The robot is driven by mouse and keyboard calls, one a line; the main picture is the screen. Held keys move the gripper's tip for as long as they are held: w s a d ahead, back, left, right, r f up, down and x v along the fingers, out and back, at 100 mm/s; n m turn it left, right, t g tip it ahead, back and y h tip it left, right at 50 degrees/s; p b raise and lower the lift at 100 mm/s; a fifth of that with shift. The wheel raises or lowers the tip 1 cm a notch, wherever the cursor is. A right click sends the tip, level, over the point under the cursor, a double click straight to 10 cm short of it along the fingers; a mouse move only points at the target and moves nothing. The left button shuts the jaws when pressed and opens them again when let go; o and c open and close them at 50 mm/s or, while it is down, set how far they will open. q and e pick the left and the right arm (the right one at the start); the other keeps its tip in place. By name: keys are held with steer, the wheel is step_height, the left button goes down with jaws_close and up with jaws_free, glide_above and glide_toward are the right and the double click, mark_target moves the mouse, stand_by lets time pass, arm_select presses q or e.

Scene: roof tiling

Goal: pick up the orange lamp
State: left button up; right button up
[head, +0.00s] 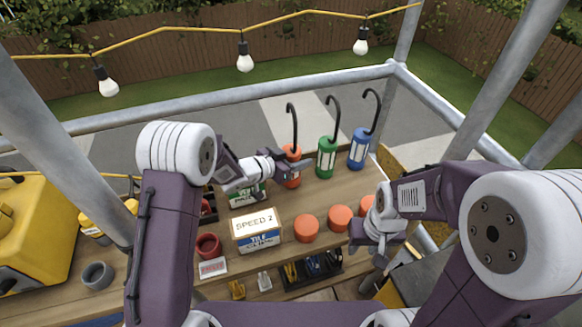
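The orange lamp (293,181) stands upright on the wooden bench, its black hook rising above it. The green lamp (326,160) and the blue lamp (358,152) stand to its right. My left gripper (285,168) is at the left side of the orange lamp and overlaps its body in the head view. Whether its fingers are closed on the lamp is too small to tell. My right gripper (372,248) is low over the bench's right part, beside the orange discs, well apart from the lamps. Its fingers are unclear.
A box marked SPEED 2 (254,223) sits mid-bench. Several orange discs (306,229) lie to its right. Scaffold poles (240,102) and a string of bulbs (244,60) cross behind.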

arm_select(q)
steer(key=shift+w, duration=0.1)
jaws_close()
steer(key=shift+r, duration=0.1)
steer(key=shift+r, duration=0.55)
steer(key=s+d+r+p, duration=0.1)
steer(key=s+d+r, duration=0.5)
steer(key=s+r, duration=0.3)
steer(key=shift+s+d+r, duration=0.3)
steer(key=shift+d+r, duration=0.05)
steer(key=shift+d, duration=0.05)
